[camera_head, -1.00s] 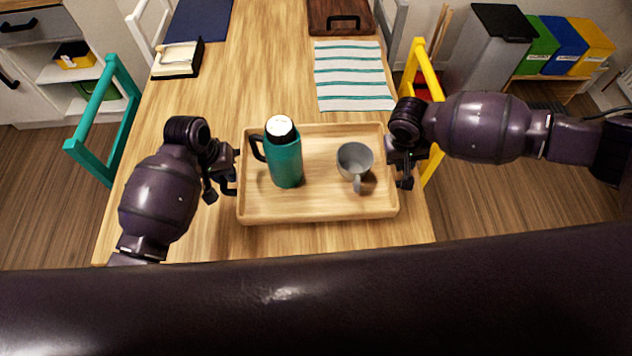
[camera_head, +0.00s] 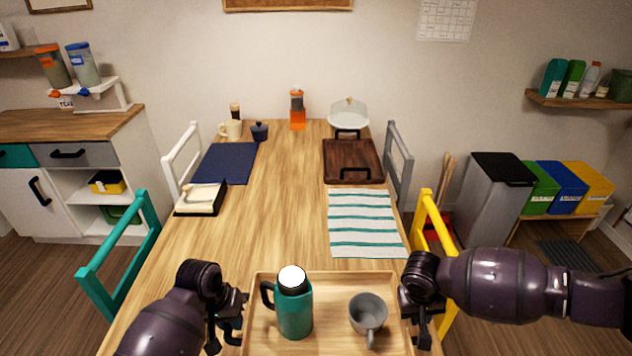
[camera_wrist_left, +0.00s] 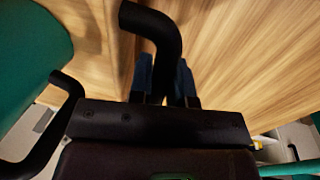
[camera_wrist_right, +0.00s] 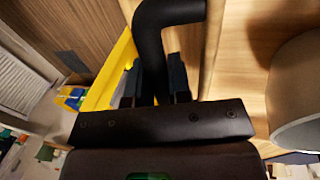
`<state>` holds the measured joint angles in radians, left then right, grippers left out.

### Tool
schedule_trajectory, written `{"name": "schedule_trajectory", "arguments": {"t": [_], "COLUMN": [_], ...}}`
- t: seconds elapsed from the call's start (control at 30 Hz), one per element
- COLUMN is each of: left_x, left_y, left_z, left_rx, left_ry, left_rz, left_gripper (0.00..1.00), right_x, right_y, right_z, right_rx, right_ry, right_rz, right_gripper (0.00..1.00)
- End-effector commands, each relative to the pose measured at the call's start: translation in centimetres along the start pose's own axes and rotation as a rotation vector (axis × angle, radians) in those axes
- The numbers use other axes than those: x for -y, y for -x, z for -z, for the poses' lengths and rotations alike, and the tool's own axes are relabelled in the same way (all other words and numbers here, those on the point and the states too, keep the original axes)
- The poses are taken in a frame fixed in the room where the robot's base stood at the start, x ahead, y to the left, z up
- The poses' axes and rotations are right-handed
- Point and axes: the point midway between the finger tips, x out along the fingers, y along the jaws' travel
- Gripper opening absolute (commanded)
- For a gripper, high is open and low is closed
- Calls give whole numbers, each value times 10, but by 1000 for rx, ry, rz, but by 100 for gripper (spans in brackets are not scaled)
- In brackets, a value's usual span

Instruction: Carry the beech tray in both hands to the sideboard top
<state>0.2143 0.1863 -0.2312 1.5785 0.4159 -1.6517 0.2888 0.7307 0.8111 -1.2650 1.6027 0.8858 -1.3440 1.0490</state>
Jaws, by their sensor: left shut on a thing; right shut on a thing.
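The beech tray (camera_head: 335,298) is at the near end of the wooden table, its near part cut off by the head view. A teal flask (camera_head: 294,308) with a white top and a grey mug (camera_head: 368,314) stand upright on it. My left gripper (camera_head: 234,322) is shut on the black handle (camera_wrist_left: 152,25) at the tray's left end. My right gripper (camera_head: 418,318) is shut on the black handle (camera_wrist_right: 170,14) at the right end. I cannot tell whether the tray touches the table.
A white cabinet (camera_head: 50,215) with a wooden top (camera_head: 80,127) stands back left. A striped cloth (camera_head: 365,222), dark wooden tray (camera_head: 352,160), navy mat (camera_head: 225,163) and butter dish (camera_head: 201,198) lie on the table. Teal (camera_head: 125,240) and yellow (camera_head: 430,225) chairs flank it.

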Motion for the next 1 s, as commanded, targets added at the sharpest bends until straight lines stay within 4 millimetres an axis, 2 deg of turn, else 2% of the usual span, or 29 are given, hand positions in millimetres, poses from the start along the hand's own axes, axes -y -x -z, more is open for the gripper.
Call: {"name": "schedule_trajectory", "arguments": {"t": [0.37,1.0], "left_x": [-4,-16], "left_y": [18,78], "left_z": [0,-7], "left_rx": [-5,-6], "left_ry": [-2,-2], "left_rz": [-1,-2], "left_gripper": [0,0], "right_x": [-3,-15], "right_y": [17,77], "right_z": [-1,-7], "right_rx": [-2,-3], "right_ry": [0,0], "right_rz": [1,1], "right_gripper": [0,0]}}
